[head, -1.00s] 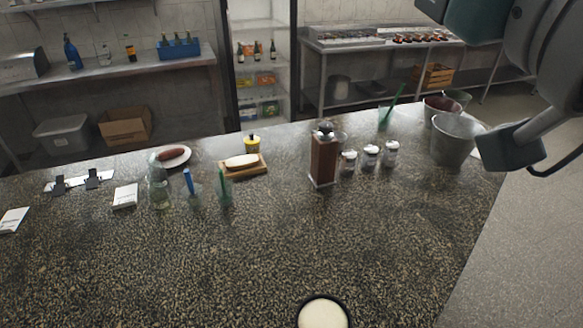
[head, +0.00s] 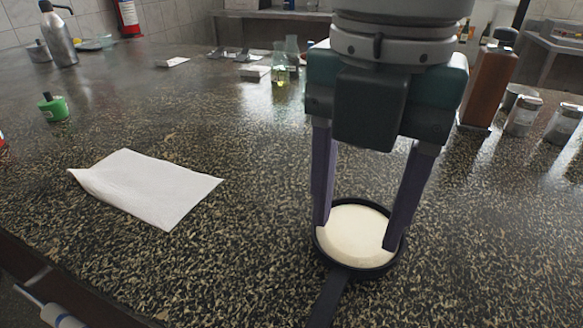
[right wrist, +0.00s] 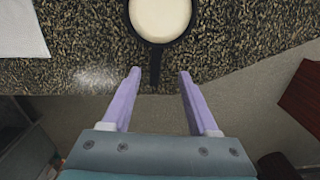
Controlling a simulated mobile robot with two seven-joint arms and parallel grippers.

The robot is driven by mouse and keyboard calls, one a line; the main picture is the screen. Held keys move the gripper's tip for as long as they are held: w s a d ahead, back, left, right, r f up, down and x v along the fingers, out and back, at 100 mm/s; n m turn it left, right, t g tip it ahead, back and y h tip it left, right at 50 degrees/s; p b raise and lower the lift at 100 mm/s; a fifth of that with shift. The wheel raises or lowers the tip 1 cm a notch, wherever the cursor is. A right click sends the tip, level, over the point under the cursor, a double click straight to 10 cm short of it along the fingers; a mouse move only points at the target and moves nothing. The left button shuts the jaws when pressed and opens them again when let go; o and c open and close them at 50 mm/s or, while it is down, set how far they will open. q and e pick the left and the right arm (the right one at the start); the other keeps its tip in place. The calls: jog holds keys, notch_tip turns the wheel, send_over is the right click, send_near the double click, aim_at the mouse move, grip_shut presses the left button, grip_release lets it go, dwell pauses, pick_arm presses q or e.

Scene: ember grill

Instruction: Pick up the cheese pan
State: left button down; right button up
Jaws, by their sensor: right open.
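The cheese pan (head: 356,236) is a small round black pan filled with pale cheese. It lies on the speckled counter, its dark handle (head: 328,298) pointing towards me. My right gripper (head: 356,236) is open and points down, its two purple fingers overlapping the left and right sides of the pan in the head view. In the right wrist view the pan (right wrist: 160,18) is at the top, and the handle (right wrist: 155,68) reaches down between the open fingertips (right wrist: 160,72). The fingers hold nothing; I cannot tell their exact height above the handle. My left gripper is not in view.
A white paper sheet (head: 146,187) lies left of the pan. A brown wooden grinder (head: 487,88) and metal-lidded shakers (head: 523,115) stand at the right. A small green object (head: 54,108) is at the far left. The counter around the pan is clear.

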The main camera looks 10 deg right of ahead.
aim_at(338, 275)
notch_tip(338, 275, down, 4)
jog(key=shift+r, duration=0.25)
jog(key=shift+w+a+f, duration=0.1)
jog(key=shift+w+f, duration=0.1)
jog(key=shift+f, duration=1.2)
jog(key=shift+w+f, duration=0.15)
jog(key=shift+f, duration=1.2)
grip_shut()
